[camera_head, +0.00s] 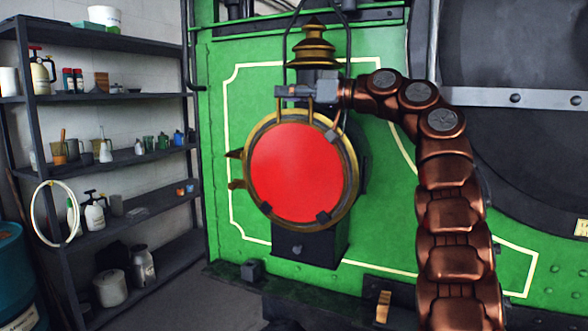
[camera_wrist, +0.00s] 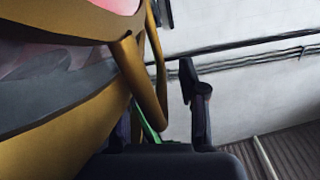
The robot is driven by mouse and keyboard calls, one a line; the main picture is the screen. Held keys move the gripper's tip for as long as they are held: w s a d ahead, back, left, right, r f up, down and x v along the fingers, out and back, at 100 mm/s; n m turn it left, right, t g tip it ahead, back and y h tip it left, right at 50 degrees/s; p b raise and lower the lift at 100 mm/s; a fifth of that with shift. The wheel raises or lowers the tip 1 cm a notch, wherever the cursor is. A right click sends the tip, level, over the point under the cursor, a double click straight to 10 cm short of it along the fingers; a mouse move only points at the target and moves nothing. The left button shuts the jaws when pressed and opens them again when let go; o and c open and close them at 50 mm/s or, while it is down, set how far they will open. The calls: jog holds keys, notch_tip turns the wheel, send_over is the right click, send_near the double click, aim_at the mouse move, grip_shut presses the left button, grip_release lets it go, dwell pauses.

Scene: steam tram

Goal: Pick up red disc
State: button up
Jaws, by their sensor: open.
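The red disc (camera_head: 297,173) fills the round front of a lamp with a brass rim (camera_head: 253,207) on the green tram side. Small dark clips sit at its edge. My gripper (camera_head: 292,93) is above the disc, at the brass handle (camera_head: 279,109) on top of the lamp. In the wrist view my gripper (camera_wrist: 158,112) shows a dark finger to the right of a curved brass bar (camera_wrist: 139,85). The other finger is mostly hidden behind the brass. A pinkish piece of the disc (camera_wrist: 112,4) shows at the top. The gripper is open; contact with the handle cannot be told.
A tiered brass lamp top (camera_head: 313,52) stands close behind my gripper. The green tram panel (camera_head: 385,215) is right behind the lamp. A dark shelf rack (camera_head: 95,97) with bottles and cans stands at the left, and a blue drum (camera_head: 12,270) beside it.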

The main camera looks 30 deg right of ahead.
grip_shut()
dwell(0.7)
